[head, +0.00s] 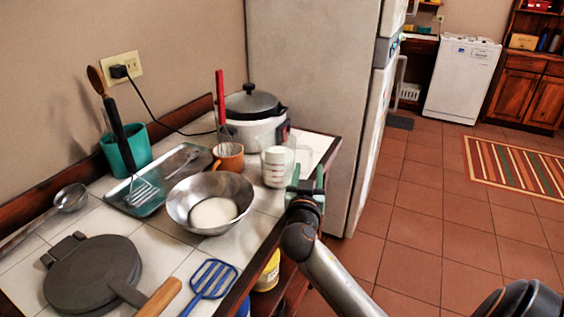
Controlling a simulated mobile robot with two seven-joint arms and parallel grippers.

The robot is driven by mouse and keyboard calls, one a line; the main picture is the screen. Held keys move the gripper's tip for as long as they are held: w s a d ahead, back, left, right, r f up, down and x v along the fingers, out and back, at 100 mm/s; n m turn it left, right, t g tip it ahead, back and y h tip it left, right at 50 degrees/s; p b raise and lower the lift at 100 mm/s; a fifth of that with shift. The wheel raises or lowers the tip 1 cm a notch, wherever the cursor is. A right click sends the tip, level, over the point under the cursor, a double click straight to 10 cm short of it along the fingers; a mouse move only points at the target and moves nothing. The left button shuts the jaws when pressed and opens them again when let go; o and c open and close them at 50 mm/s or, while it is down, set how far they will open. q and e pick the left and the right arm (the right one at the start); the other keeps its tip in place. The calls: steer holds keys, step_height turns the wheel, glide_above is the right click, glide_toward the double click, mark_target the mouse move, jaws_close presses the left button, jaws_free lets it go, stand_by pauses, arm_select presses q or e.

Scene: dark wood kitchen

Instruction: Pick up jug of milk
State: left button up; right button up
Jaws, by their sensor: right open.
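The jug of milk (277,168) is a clear jug with white contents. It stands upright near the right edge of the tiled counter, in front of the rice cooker. My right gripper (306,183) has green fingers and is open. It is just right of the jug at the counter edge, with its left finger close to the jug's right side. I cannot tell whether they touch. The jug's handle is not clear to see. My left gripper is not in view.
A metal bowl (182,196) with white contents, an orange mug (230,160) and a rice cooker (255,125) surround the jug. A blue spatula (210,280) and a dark round press (92,275) lie nearer. A fridge (310,80) stands behind.

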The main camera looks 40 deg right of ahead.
mark_target(311, 161)
steer(key=shift+p+x, duration=0.35)
steer(key=shift+x, duration=3.45)
steer(key=shift+s+f, duration=0.1)
steer(key=shift+f, duration=0.1)
jaws_close()
steer(key=shift+r, duration=0.1)
